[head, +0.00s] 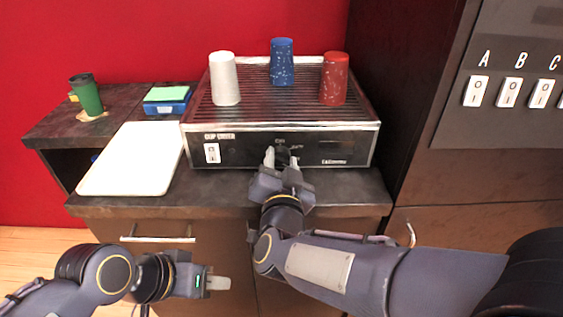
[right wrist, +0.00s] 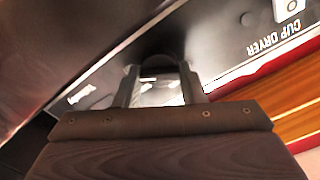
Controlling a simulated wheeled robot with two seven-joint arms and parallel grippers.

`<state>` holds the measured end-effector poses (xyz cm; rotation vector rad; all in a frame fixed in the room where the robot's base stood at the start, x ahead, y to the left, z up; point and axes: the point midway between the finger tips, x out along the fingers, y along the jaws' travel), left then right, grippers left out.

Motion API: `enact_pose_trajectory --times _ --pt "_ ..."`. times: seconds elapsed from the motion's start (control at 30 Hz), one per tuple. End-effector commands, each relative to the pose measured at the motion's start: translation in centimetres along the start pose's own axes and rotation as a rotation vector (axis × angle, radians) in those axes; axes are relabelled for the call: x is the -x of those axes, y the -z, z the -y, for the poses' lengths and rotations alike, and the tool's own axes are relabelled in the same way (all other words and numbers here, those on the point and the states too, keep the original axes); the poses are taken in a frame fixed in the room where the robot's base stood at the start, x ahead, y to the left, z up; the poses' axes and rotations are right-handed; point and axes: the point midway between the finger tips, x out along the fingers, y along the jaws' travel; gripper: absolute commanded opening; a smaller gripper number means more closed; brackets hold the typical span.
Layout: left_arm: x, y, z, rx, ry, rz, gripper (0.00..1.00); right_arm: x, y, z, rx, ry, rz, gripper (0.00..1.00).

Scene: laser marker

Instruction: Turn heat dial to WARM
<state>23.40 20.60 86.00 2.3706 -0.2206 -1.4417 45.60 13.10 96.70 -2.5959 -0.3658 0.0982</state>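The cup dryer (head: 235,150) is a black box with a slatted metal top, standing on the dark counter. Its dark heat dial (head: 283,156) sits on the front panel, partly hidden by my right gripper (head: 282,160). In the right wrist view the two fingers (right wrist: 160,82) stand on either side of the dark round dial (right wrist: 160,62), with no clear gap at its sides. The dial's pointer and labels are too small or hidden to read. My left gripper (head: 219,283) is low in front of the cabinet, away from the dryer, seen from the side.
A white cup (head: 224,78), a blue speckled cup (head: 282,62) and a red cup (head: 334,78) stand upside down on the dryer. A rocker switch (head: 212,153) is at the panel's left. A white board (head: 133,160) lies left of the dryer. A switch panel (head: 510,92) is at right.

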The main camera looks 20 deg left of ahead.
Motion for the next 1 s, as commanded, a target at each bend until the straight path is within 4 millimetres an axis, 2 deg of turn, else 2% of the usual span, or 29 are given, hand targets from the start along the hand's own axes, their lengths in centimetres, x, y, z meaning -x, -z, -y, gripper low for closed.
enact_pose_trajectory --times 0.03,0.1,0.13,0.47,0.67,1.0 --pt "0.0 0.0 0.0 0.0 0.0 0.0 0.36 0.0 0.0 0.0 0.0 0.0 0.0 0.24" --pt "0.0 0.0 0.0 0.0 0.0 0.0 0.36 0.0 0.0 0.0 0.0 0.0 0.0 0.15" --pt "0.0 0.0 0.0 0.0 0.0 0.0 0.36 0.0 0.0 0.0 0.0 0.0 0.0 0.14" --pt "0.6 0.3 -0.3 0.0 0.0 0.0 0.36 0.0 0.1 0.1 0.059 -0.001 0.001 0.14" --pt "1.7 0.9 -0.8 0.0 0.0 0.0 0.36 0.0 0.3 0.2 0.187 0.0 0.001 0.14" --pt "4.0 2.0 -1.8 0.0 0.0 0.0 0.36 0.0 0.2 0.4 0.501 0.0 0.002 0.14"
